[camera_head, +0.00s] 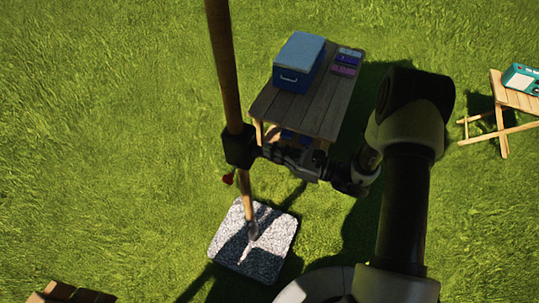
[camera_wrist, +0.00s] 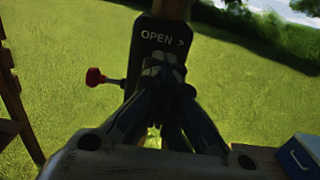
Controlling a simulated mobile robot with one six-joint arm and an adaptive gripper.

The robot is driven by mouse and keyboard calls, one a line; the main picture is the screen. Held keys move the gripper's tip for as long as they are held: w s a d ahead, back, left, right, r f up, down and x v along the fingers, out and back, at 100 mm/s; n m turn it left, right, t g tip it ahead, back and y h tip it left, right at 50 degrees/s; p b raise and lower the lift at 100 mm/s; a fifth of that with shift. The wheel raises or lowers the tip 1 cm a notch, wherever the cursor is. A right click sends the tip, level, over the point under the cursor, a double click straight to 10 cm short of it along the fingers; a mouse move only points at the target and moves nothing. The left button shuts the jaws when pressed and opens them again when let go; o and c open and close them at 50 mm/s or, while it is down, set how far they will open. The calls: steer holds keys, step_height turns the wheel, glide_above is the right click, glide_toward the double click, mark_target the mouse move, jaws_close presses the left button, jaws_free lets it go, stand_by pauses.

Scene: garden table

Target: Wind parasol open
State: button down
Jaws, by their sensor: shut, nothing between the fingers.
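The parasol's wooden pole (camera_head: 224,70) rises from a speckled square base (camera_head: 225,240) on the grass. A black crank housing (camera_head: 238,145) sits on the pole; in the wrist view the housing (camera_wrist: 150,42) is marked "OPEN >". A red knob (camera_head: 228,179) sticks out beside the housing; in the wrist view the knob (camera_wrist: 95,77) is left of it on a short rod. My gripper (camera_head: 266,152) is shut and empty, at the housing's right side. In the wrist view my fingertips (camera_wrist: 164,72) overlap the housing's lower face; I cannot tell whether they touch. The canopy is out of view.
A wooden table (camera_head: 318,110) behind my gripper carries a blue cooler (camera_head: 300,62) and small pink and purple items (camera_head: 347,62). A folding wooden stand (camera_head: 503,120) with a teal box (camera_head: 522,78) is at the right. Wooden slats (camera_head: 68,293) show lower left. Grass left of the pole is clear.

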steer(key=s+a+f+b, duration=0.1)
steer(key=s+f+b, duration=0.2)
steer(key=f+b, duration=0.4)
step_height(320, 180, down, 4)
steer(key=shift+r, duration=0.1)
steer(key=c, duration=1.2)
jaws_free()
steer(key=shift+a+r, duration=0.1)
steer(key=v, duration=1)
steer(key=shift+s+r, duration=0.1)
steer(key=shift+r, duration=0.05)
